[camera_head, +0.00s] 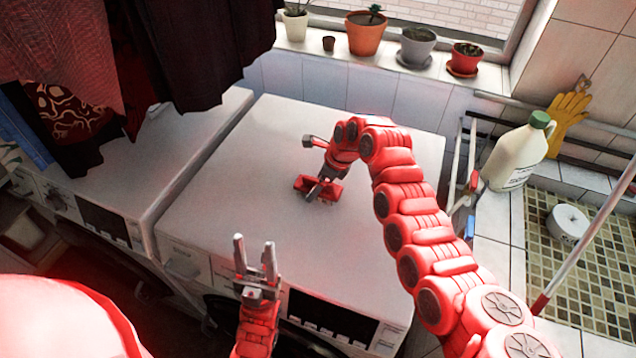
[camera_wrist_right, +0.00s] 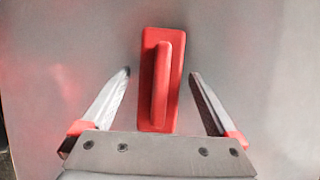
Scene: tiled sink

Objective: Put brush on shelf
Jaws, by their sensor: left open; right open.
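The brush (camera_wrist_right: 162,85), a red block with a raised handle, lies on the light grey top of a washing machine (camera_head: 240,150). In the right wrist view it sits between the two fingers of my right gripper (camera_wrist_right: 160,74), with a gap on both sides. My right gripper (camera_head: 318,192) is open, low over the machine top in the head view, and it and its wrist partly hide the brush there. My left gripper (camera_head: 254,244) is open and empty, pointing up near the machine's front edge. I cannot tell which surface is the shelf.
Potted plants (camera_head: 366,36) stand on the windowsill at the back. A white bottle with a green cap (camera_head: 518,152) stands on the right, near metal rails and a yellow glove (camera_head: 568,120). Dark clothes (camera_head: 190,50) hang at left. The machine top is otherwise clear.

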